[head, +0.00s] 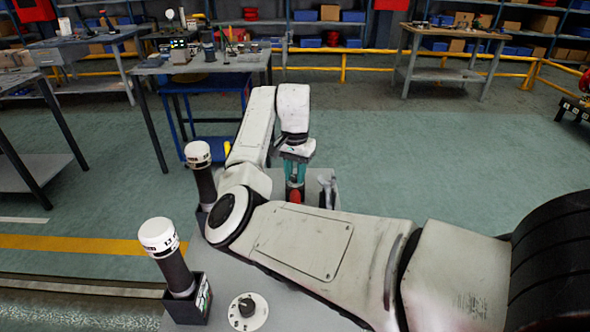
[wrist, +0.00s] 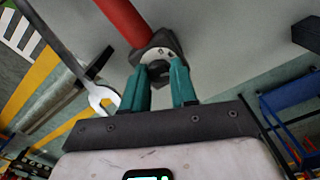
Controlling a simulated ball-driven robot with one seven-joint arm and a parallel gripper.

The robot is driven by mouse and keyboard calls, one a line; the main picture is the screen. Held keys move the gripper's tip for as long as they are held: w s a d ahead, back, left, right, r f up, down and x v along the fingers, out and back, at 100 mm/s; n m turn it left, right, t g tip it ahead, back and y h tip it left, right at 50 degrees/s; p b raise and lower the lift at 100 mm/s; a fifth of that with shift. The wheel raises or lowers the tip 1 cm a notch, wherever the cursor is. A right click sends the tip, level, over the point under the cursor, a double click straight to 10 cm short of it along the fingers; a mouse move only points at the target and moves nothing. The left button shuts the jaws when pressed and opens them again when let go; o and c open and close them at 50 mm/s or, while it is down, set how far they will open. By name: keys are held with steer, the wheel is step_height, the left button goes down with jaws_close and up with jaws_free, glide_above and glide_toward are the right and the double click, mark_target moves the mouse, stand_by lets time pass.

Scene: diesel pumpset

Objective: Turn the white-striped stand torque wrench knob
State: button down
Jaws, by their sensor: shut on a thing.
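A torque wrench with a red handle (wrist: 125,20) and a dark head shows in the wrist view. On its head is a whitish ring with dark marks, and a small dark knob (wrist: 158,70) in front of it. My gripper (wrist: 160,80) has teal fingers, one on each side of the knob, and is shut on it. In the head view my gripper (head: 296,172) points down at the far end of the grey bench top, just above the red part (head: 295,195). The knob itself is hidden there, and its stand cannot be told clearly.
A silver open-end spanner (wrist: 100,92) stands close beside the left finger. Two dark cylinders with white caps (head: 159,236) (head: 198,153) stand on the left edge of the grey bench top (head: 222,285). A white dial with a black knob (head: 248,311) lies near the front.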

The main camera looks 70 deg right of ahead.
mark_target(295, 176)
stand_by(0.3)
steer(key=c, duration=0.9)
jaws_free()
steer(key=shift+r, duration=0.1)
step_height(295, 176, up, 11)
steer(key=shift+f+p, duration=0.2)
steer(key=shift+p, duration=0.1)
